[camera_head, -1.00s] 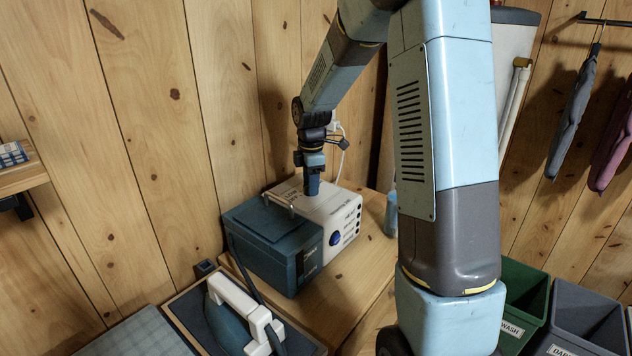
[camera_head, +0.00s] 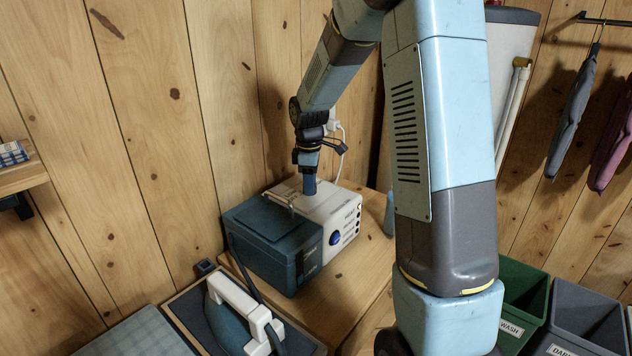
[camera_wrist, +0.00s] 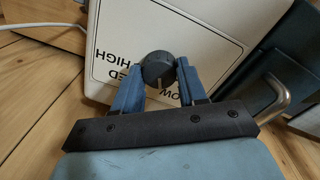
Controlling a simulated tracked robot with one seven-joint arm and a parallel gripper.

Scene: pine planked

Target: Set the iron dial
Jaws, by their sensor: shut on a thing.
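The dial (camera_wrist: 157,68) is a dark round knob with a pale pointer line. It sits on a white panel (camera_wrist: 125,25) printed with LOW and HIGH, upside down in the wrist view; part of the lettering is covered. My gripper (camera_wrist: 158,74) has its two blue fingers closed on opposite sides of the dial. In the head view my gripper (camera_head: 309,190) reaches down onto the top of the white part of the ironing station (camera_head: 338,207); the dial is hidden there. The iron (camera_head: 236,305), blue with a white handle, rests in front of the station.
A blue tank (camera_head: 270,238) with a metal handle adjoins the white part. The station's front has a blue knob (camera_head: 336,238) and small lamps. Green (camera_head: 520,295) and grey (camera_head: 588,310) bins stand at right. Garments (camera_head: 575,110) hang on the right wall.

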